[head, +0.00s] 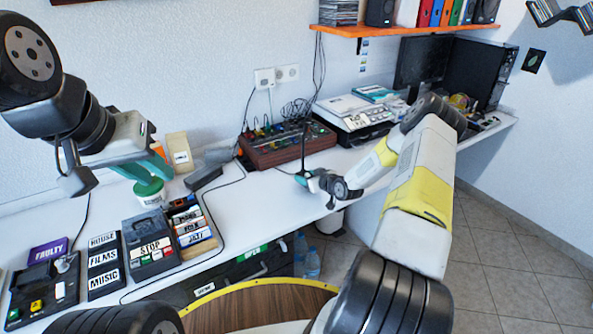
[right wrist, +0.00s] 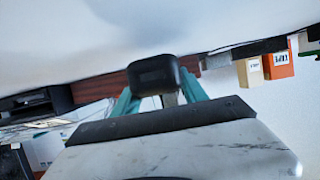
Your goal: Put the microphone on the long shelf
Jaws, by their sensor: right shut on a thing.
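My right gripper (head: 302,179) is shut on the microphone, over the front part of the white desk. A thin dark stem (head: 303,146), seemingly the microphone's, rises upright from it in the head view. In the right wrist view a black rounded block (right wrist: 152,74), seemingly part of the microphone, sits between the teal fingers (right wrist: 155,98). The orange long shelf (head: 385,30) is on the wall above the desk, apart from the gripper. My left gripper (head: 146,166) is at the left over the desk, with its teal fingers apart and nothing visible between them.
A brown mixer (head: 285,147) and a white-topped device (head: 352,112) stand at the desk's back. The shelf holds speakers (head: 380,12) and several coloured binders (head: 437,12). Labelled boxes (head: 150,248) crowd the desk's left. A zigzag disc rack (head: 565,12) hangs upper right.

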